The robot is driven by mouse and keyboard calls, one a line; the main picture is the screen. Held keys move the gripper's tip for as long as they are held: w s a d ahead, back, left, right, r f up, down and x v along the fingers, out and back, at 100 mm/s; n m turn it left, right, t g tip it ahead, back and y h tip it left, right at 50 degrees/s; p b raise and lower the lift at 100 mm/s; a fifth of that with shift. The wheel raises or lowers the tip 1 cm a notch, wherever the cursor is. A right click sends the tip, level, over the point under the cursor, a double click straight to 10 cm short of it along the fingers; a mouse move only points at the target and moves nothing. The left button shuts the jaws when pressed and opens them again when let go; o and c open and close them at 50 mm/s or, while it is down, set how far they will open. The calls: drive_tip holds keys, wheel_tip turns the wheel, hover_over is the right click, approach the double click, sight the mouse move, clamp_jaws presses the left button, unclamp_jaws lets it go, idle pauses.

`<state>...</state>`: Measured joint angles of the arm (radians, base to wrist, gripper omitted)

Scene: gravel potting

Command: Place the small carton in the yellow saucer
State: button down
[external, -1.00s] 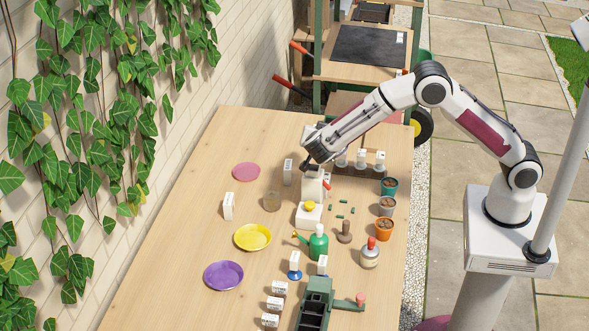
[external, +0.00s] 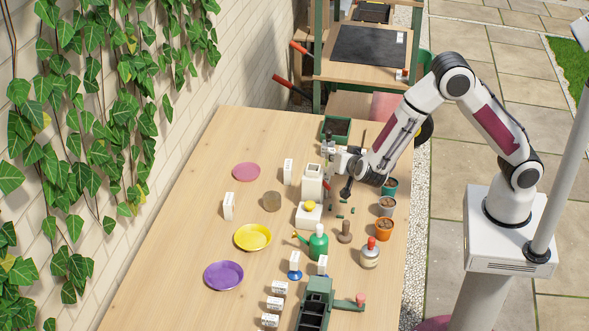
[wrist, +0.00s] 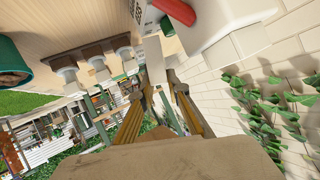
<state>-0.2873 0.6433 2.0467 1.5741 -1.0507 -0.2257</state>
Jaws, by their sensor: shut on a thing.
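The yellow saucer (external: 253,237) lies flat and empty on the table, left of centre in the external view. My gripper (wrist: 163,88) is shut on a small pale box-shaped thing, which looks like the small carton (wrist: 153,60), at its fingertips in the wrist view. In the external view my gripper points left, beside the white dispenser, well right of and behind the saucer. The held piece is too small there to make out clearly. Other white cartons stand at the back (external: 288,171) and left (external: 228,206).
The white dispenser (external: 312,183) with a red lever stands left of my gripper. The table's left side is mostly clear.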

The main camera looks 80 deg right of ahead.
drive_tip(key=shift+n+t+y, duration=0.5)
drive_tip(key=shift+n+t, duration=0.2)
drive_tip(key=shift+n, duration=0.1)
drive_tip(key=s+a+f, duration=0.1)
drive_tip(key=s+a, duration=0.1)
drive_tip(key=s+a+f, duration=0.2)
drive_tip(key=a, duration=0.1)
drive_tip(key=s+a+f, duration=0.1)
drive_tip(key=s+a, duration=0.1)
drive_tip(key=shift+s+a+f, duration=0.2)
drive_tip(key=shift+s, duration=0.2)
drive_tip(key=shift+s+a+r, duration=0.1)
drive_tip(key=shift+a+r, duration=0.15)
drive_tip(key=shift+r, duration=0.05)
wheel_tip(320, 180, up, 12)
drive_tip(key=w+a, duration=0.2)
drive_tip(key=w, duration=0.1)
drive_tip(key=w+a+n+t+y, duration=0.5)
drive_tip(key=w+a+n+y, duration=0.6)
drive_tip(key=w+a, duration=0.65)
drive_tip(key=w+d+f+n+g+y, duration=0.1)
drive_tip(key=w+f+n+y, duration=0.2)
drive_tip(key=n, duration=0.4)
drive_tip(key=shift+w+d+f+y, duration=0.2)
drive_tip(key=shift+w+f+y, duration=0.3)
drive_tip(key=shift+f, duration=0.4)
